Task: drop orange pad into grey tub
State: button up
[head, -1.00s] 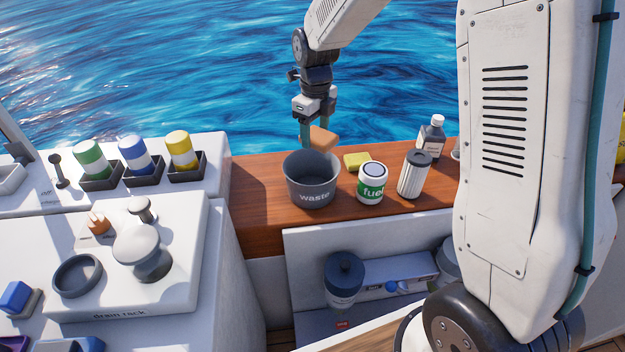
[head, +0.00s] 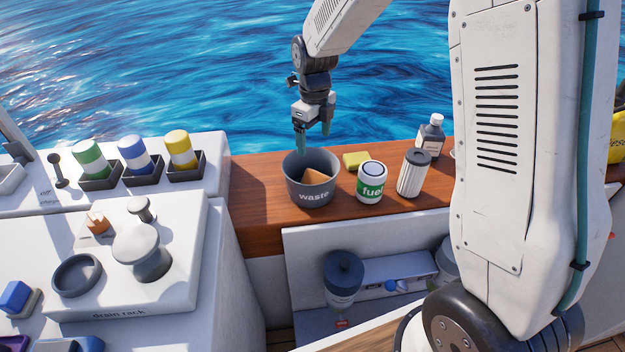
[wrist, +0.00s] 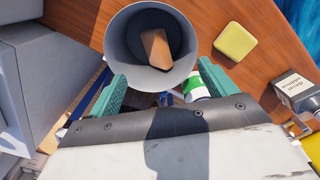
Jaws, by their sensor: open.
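The orange pad (head: 318,177) lies inside the grey tub (head: 313,197), which is marked "waste" and stands on the wooden ledge. In the wrist view the orange pad (wrist: 155,48) leans inside the grey tub (wrist: 118,38), apart from the fingers. My gripper (head: 314,145) is above the tub, open and empty. In the wrist view its two green fingers (wrist: 160,85) are spread wide, with the tub beyond them.
A yellow pad (head: 356,160), a white and green fuel can (head: 371,188), a ribbed filter (head: 413,175) and a bottle (head: 431,137) stand right of the tub. A drain rack (head: 120,300) and colored cups (head: 134,155) are at left.

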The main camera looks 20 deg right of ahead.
notch_tip(320, 180, up, 8)
jog(key=shift+f, duration=0.25)
dwell(0.4)
jog(key=s+d+r+n, duration=0.1)
jog(key=s+r+n, duration=0.1)
jog(key=s+n, duration=0.7)
jog(key=s+d+r+n+t, duration=0.1)
jog(key=s+r+n, duration=0.2)
jog(key=s+n, duration=0.7)
jog(key=s+d+r+n, duration=0.1)
jog(key=s+r+n, duration=0.2)
jog(key=s+n, duration=0.7)
jog(key=s, duration=0.4)
jog(key=shift+s+d+r, duration=0.25)
jog(key=shift+s+d, duration=0.05)
jog(key=shift+s, duration=0.1)
